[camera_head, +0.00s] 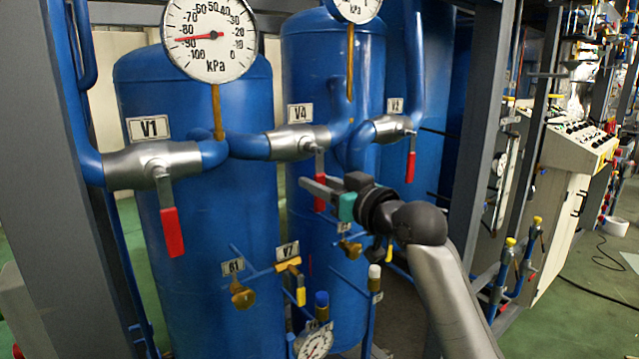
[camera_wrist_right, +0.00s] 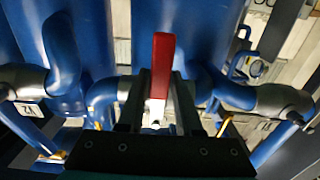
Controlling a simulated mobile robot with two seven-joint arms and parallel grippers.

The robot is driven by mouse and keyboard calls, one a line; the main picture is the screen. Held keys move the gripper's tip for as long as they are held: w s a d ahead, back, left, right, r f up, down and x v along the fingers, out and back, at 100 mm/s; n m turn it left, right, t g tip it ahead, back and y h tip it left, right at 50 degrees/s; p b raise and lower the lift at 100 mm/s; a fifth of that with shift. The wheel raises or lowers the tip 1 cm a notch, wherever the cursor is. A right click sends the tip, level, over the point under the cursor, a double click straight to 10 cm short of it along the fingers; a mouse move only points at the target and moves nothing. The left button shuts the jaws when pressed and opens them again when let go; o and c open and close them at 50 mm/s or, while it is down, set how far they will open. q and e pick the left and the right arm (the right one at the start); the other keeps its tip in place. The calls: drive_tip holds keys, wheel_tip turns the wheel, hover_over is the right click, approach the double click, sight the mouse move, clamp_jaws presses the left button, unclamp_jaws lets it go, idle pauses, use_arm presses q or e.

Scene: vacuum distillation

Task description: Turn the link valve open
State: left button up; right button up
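The V4 valve (camera_head: 297,143) is a silver body on the blue pipe between two blue tanks. It is the likely link valve, though its label reads only V4. Its lever hangs down with a red handle (camera_head: 320,203), partly hidden by my right gripper (camera_head: 318,187). In the right wrist view the red handle (camera_wrist_right: 162,65) rises between the two dark fingers of my right gripper (camera_wrist_right: 162,85). The fingers look spread on both sides of the handle, with a narrow gap; contact is not clear. My left gripper is not in view.
The V1 valve (camera_head: 150,165) with a hanging red handle is at the left. Another red-handled valve (camera_head: 392,127) is to the right. A pressure gauge (camera_head: 210,38) stands above the pipe. Small valves and a lower gauge (camera_head: 315,344) sit below. A grey post (camera_head: 485,120) stands right of my arm.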

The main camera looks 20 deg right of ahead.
clamp_jaws()
idle(1.0)
